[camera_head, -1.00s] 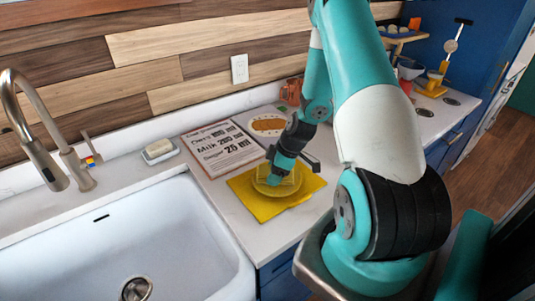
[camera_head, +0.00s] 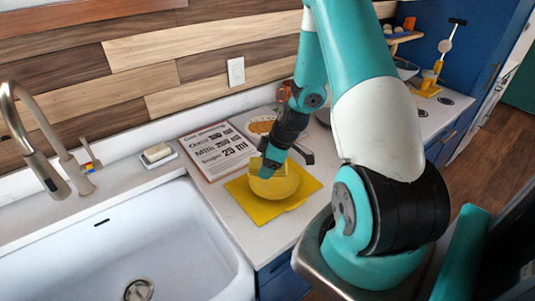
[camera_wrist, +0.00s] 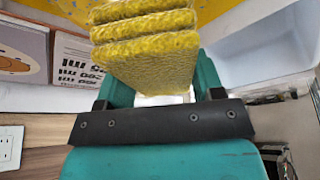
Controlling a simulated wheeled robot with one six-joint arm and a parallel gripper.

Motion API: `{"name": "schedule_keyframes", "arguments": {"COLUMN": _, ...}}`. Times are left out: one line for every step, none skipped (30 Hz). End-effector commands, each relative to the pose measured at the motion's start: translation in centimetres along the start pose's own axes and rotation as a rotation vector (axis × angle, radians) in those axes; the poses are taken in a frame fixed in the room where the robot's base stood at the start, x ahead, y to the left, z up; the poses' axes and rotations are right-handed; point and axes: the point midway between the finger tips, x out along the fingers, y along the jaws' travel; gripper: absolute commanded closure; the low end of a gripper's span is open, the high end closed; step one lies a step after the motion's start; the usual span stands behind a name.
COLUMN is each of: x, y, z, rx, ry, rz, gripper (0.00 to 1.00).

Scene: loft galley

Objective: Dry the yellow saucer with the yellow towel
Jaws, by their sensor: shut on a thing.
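The yellow saucer (camera_head: 279,186) lies on a flat yellow mat (camera_head: 268,213) on the counter right of the sink. My gripper (camera_head: 268,165) is at the saucer's back left edge, tilted downward. It is shut on the folded yellow towel (camera_head: 254,167). In the wrist view the towel (camera_wrist: 150,45) hangs in several thick layers between the teal fingers of my gripper (camera_wrist: 160,88). The towel seems to be over or just above the saucer's back rim; I cannot tell whether they touch. The saucer is not clearly visible in the wrist view.
The white sink (camera_head: 190,235) with a tall faucet (camera_head: 38,150) is on the left. A soap dish (camera_head: 158,154) stands behind the sink. Cups and a shelf (camera_head: 401,37) are at the far right. The counter's front edge is close to the mat.

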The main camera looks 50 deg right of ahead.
Motion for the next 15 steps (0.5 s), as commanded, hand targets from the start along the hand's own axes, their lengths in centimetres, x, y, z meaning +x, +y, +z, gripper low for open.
{"name": "schedule_keyframes", "arguments": {"x": -0.6, "y": 0.0, "z": -0.3, "rx": -0.002, "ry": 0.0, "rz": 0.0, "gripper": 0.61}}
{"name": "schedule_keyframes", "arguments": {"x": -0.7, "y": -0.1, "z": -0.5, "rx": -0.003, "ry": 0.0, "rz": -0.001, "gripper": 0.61}}
{"name": "schedule_keyframes", "arguments": {"x": -1.0, "y": -0.1, "z": -0.6, "rx": -0.004, "ry": 0.0, "rz": -0.001, "gripper": 0.61}}
{"name": "schedule_keyframes", "arguments": {"x": -1.1, "y": -0.1, "z": -0.8, "rx": -0.005, "ry": 0.0, "rz": -0.001, "gripper": 0.61}}
{"name": "schedule_keyframes", "arguments": {"x": -1.3, "y": -0.1, "z": -0.9, "rx": -0.006, "ry": 0.0, "rz": -0.001, "gripper": 0.61}}
{"name": "schedule_keyframes", "arguments": {"x": -1.6, "y": -0.2, "z": -1.1, "rx": -0.007, "ry": 0.0, "rz": -0.001, "gripper": 0.61}}
{"name": "schedule_keyframes", "arguments": {"x": -1.7, "y": -0.2, "z": -1.2, "rx": -0.008, "ry": 0.0, "rz": -0.001, "gripper": 0.61}}
{"name": "schedule_keyframes", "arguments": {"x": -1.8, "y": -0.2, "z": -1.3, "rx": -0.009, "ry": 0.0, "rz": -0.002, "gripper": 0.61}}
{"name": "schedule_keyframes", "arguments": {"x": -2.0, "y": -0.2, "z": -1.4, "rx": -0.01, "ry": 0.0, "rz": -0.002, "gripper": 0.61}}
{"name": "schedule_keyframes", "arguments": {"x": -2.0, "y": -0.2, "z": -1.4, "rx": -0.01, "ry": 0.0, "rz": -0.002, "gripper": 0.61}}
{"name": "schedule_keyframes", "arguments": {"x": -2.1, "y": -0.3, "z": -1.5, "rx": -0.011, "ry": 0.0, "rz": -0.003, "gripper": 0.61}}
{"name": "schedule_keyframes", "arguments": {"x": -2.1, "y": -0.3, "z": -1.5, "rx": -0.011, "ry": 0.0, "rz": -0.003, "gripper": 0.61}}
{"name": "schedule_keyframes", "arguments": {"x": -2.1, "y": -0.3, "z": -1.5, "rx": -0.011, "ry": 0.0, "rz": -0.003, "gripper": 0.61}}
{"name": "schedule_keyframes", "arguments": {"x": -2.1, "y": -0.3, "z": -1.5, "rx": -0.011, "ry": 0.0, "rz": -0.003, "gripper": 0.61}}
{"name": "schedule_keyframes", "arguments": {"x": -2.1, "y": -0.3, "z": -1.5, "rx": -0.011, "ry": 0.0, "rz": -0.003, "gripper": 0.61}}
